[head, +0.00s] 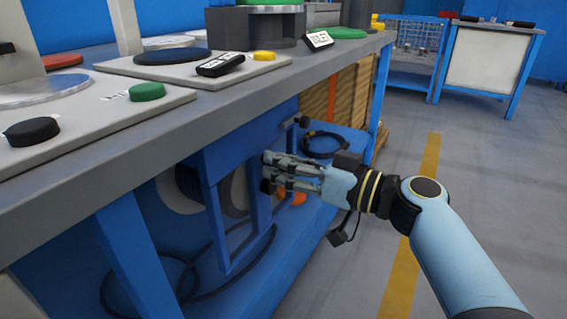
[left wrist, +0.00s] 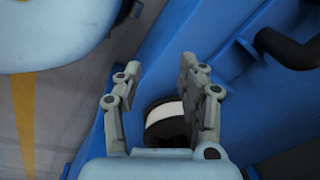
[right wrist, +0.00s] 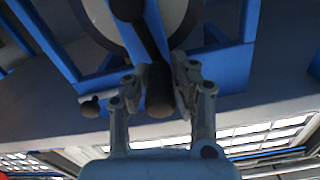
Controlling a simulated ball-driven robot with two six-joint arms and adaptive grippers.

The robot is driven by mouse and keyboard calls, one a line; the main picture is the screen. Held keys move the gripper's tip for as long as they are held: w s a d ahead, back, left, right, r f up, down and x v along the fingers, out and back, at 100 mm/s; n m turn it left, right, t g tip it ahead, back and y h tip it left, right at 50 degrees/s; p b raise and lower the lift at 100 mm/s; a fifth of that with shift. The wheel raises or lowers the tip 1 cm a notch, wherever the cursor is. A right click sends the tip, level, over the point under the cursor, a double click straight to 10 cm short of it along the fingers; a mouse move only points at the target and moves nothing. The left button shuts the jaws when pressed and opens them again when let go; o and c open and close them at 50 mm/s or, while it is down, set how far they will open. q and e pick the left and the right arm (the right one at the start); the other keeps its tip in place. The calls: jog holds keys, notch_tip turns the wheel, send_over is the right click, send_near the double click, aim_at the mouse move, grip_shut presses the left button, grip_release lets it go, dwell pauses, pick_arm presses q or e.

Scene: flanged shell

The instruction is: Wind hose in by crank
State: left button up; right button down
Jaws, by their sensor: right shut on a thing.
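The hose reel (head: 183,185) sits in a blue frame under the bench, partly hidden by the frame posts. Its pale disc (right wrist: 187,18) shows in the right wrist view. A black hose (head: 188,292) lies in loose loops on the blue lower shelf. My right gripper (head: 268,172) is at the reel's front side. In the right wrist view, its fingers are closed on the black crank handle (right wrist: 159,92). My left gripper (left wrist: 160,108) shows only in the left wrist view, with fingers apart. A black cylinder with a white band (left wrist: 168,122) is seen between and beyond them.
The bench top (head: 150,125) overhangs the reel. A blue post (head: 135,262) stands at the left and another (head: 383,85) at the far end. A black knob (head: 302,121) sticks out from the frame. The floor (head: 490,190) at the right is clear.

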jog(key=shift+w+d, duration=0.1)
jog(key=shift+w+d+m, duration=0.1)
jog(key=shift+m, duration=0.2)
pick_arm(q)
jog(key=shift+w+d+r+b, duration=0.2)
jog(key=shift+w+r+b, duration=0.15)
jog(key=shift+r, duration=0.3)
jog(key=shift+w+d+r+b, duration=0.25)
jog(key=shift+r+b, duration=0.15)
jog(key=shift+r, duration=0.2)
pick_arm(e)
jog(key=shift+w+d+f+m, duration=0.1)
jog(key=shift+w+d+m, duration=0.35)
jog(key=shift+m, duration=0.6)
jog(key=shift+w+d+f+m, duration=0.1)
jog(key=shift+w+d+m, duration=0.35)
jog(key=shift+m, duration=0.65)
jog(key=shift+w+d+f+m, duration=0.1)
jog(key=shift+w+d+m, duration=0.1)
jog(key=shift+w+m, duration=0.65)
pick_arm(q)
jog(key=shift+w+r+t, duration=0.1)
jog(key=shift+w+t, duration=0.2)
jog(key=shift+w, duration=0.05)
pick_arm(e)
jog(key=shift+s, duration=0.25)
jog(key=c, duration=1.1)
grip_release()
